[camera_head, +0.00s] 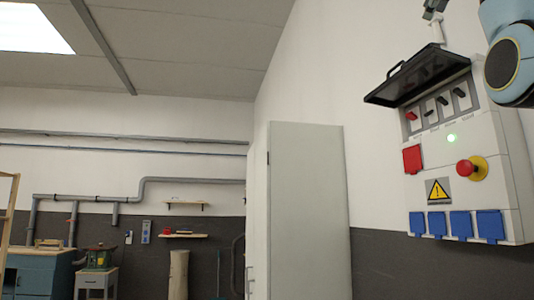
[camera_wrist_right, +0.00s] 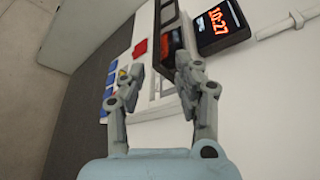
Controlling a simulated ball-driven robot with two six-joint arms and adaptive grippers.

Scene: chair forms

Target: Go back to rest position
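My right gripper (camera_head: 434,10) shows at the top right edge of the head view, above the raised dark cover of a wall control box, with part of my blue-grey arm beside it. In the right wrist view its two fingers (camera_wrist_right: 160,66) are spread apart with nothing between them. The white control box (camera_head: 460,160) hangs on the wall and also shows, tilted, behind the fingers in the wrist view (camera_wrist_right: 152,90). My left gripper is not in view.
The box has a raised dark cover (camera_head: 418,76), a lit green lamp (camera_head: 451,138), a red button on yellow (camera_head: 467,169) and blue socket covers (camera_head: 461,225). A tall light-grey cabinet (camera_head: 308,210) stands left of it. A cabinet (camera_head: 38,272) stands far left.

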